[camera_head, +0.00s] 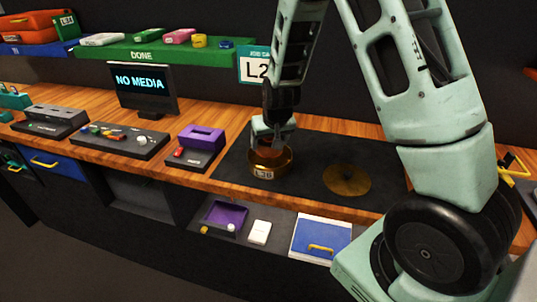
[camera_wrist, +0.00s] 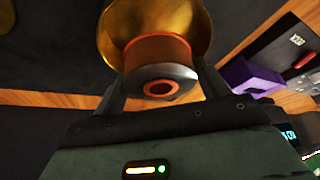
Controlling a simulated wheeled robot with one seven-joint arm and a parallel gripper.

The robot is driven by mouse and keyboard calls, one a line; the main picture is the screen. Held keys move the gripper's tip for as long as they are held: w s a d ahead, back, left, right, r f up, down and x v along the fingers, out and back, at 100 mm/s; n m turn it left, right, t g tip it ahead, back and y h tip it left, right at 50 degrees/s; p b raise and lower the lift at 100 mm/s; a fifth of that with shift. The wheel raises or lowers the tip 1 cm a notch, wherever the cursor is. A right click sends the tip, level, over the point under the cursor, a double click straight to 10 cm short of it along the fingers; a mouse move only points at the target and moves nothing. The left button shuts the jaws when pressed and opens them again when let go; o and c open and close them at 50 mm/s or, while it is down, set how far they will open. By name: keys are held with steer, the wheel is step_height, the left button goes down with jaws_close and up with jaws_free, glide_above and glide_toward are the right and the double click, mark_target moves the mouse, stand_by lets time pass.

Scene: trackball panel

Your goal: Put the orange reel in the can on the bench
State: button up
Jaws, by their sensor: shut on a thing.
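The orange reel (camera_wrist: 157,55) is brown-orange with a grey end ring and an orange hub. My gripper (camera_wrist: 160,88) is shut on it, one finger at each side. The brass-coloured can (camera_wrist: 168,14), open at the top, lies right behind the reel in the wrist view. In the head view the can (camera_head: 263,171) stands on the black mat of the bench, with a label on its front. My gripper (camera_head: 272,140) points down over the can's mouth, with a bit of the reel (camera_head: 271,153) showing at the rim. How deep the reel sits is hard to tell.
A flat gold disc (camera_head: 347,180) lies on the mat right of the can. A purple-topped device (camera_head: 200,146) stands to the left, beside a panel with a white ball (camera_head: 141,139). A monitor (camera_head: 142,88) reads NO MEDIA. A green DONE shelf (camera_head: 150,50) hangs behind.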

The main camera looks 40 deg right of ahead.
mark_target(270, 164)
steer(key=shift+f+p, duration=0.3)
steer(key=shift+f, duration=2.35)
steer(key=shift+f, duration=0.2)
steer(key=o, duration=0.8)
steer(key=shift+r, duration=0.1)
